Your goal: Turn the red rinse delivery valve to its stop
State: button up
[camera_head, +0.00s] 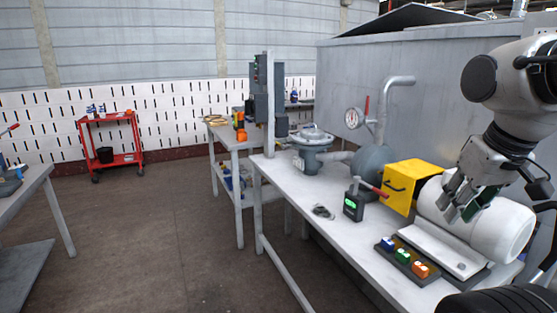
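A red lever handle (375,190) sticks out to the right from a small dark box with a green display (353,205) on the light workbench. A second, upright red handle (366,106) stands on the pipework beside a round pressure gauge (353,118). I cannot tell which of the two is the rinse delivery valve. My gripper (462,200) hangs at the right in front of a white cylinder, apart from both red handles. Its fingers point down, and their gap is too small and dark to read. Nothing clearly shows in them.
A yellow box (408,178) stands between the red lever and my gripper. A panel of blue, green and orange buttons (406,260) lies at the bench front. A grey regulator (312,150) stands farther back. A red cart (110,145) stands at the far left, with open floor before it.

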aim_at(367, 110)
jog(key=i+j+z, duration=0.1)
jog(key=z, duration=0.3)
jog(key=j+z, duration=0.15)
jog(key=z, duration=0.2)
jog(key=i+j+z, duration=0.15)
jog(key=z, duration=0.25)
jog(key=i+j+z, duration=0.1)
jog(key=j+z, duration=0.25)
jog(key=j, duration=0.65)
jog(key=j+z, duration=0.35)
jog(key=j, duration=1.85)
